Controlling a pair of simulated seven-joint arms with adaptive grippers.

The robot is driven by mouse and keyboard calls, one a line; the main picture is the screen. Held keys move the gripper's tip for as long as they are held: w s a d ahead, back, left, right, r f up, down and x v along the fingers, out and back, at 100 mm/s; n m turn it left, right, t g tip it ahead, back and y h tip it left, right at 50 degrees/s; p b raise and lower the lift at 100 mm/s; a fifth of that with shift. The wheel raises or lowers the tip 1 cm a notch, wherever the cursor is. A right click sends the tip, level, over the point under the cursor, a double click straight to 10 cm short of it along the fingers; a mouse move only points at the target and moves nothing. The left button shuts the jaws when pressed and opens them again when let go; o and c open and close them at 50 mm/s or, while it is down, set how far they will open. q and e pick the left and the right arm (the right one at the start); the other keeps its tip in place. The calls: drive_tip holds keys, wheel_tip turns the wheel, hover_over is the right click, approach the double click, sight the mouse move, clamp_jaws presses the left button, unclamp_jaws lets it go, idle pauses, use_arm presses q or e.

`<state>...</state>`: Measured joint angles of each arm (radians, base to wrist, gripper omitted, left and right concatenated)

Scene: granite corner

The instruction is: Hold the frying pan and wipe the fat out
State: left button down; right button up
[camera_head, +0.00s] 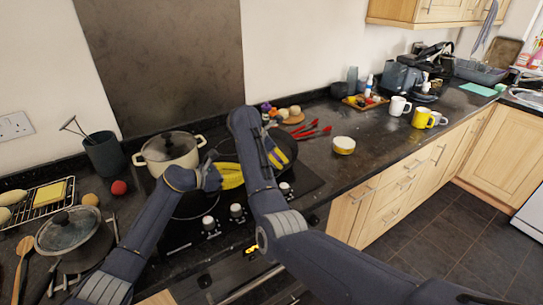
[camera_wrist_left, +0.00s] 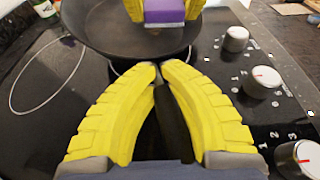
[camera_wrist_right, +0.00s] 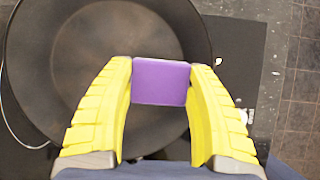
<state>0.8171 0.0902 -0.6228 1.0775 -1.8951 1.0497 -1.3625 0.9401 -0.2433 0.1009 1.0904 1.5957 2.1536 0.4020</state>
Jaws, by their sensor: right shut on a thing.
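The dark frying pan (camera_wrist_right: 90,60) is on the hob, and its far part shows in the left wrist view (camera_wrist_left: 105,30). My left gripper (camera_wrist_left: 157,72) is at the pan's near rim, its yellow fingers closed together around a dark strip that looks like the handle. In the head view the left gripper (camera_head: 228,175) is partly covered by my right arm. My right gripper (camera_wrist_right: 162,75) is shut on a purple sponge (camera_wrist_right: 161,82), held over the pan. I cannot tell if the sponge touches the pan. No fat can be made out.
A cream pot (camera_head: 168,152) stands behind on the hob, and a grey lidded pot (camera_head: 72,232) is at the left. Hob knobs (camera_wrist_left: 262,82) lie near the left gripper.

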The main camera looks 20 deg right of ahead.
drive_tip(key=shift+s+d, duration=0.2)
drive_tip(key=shift+s, duration=0.05)
drive_tip(key=shift+s+a+r, duration=0.15)
drive_tip(key=shift+r, duration=0.85)
drive_tip(key=shift+s+a+r, duration=0.1)
drive_tip(key=shift+a+r, duration=0.1)
drive_tip(key=shift+r, duration=0.75)
drive_tip(key=shift+s+a+r, duration=0.15)
drive_tip(key=shift+r, duration=0.85)
drive_tip(key=shift+r, duration=0.1)
drive_tip(key=shift+s+a+r, duration=0.15)
drive_tip(key=shift+r, duration=0.55)
drive_tip(key=shift+s+a+r, duration=0.1)
drive_tip(key=shift+r, duration=0.55)
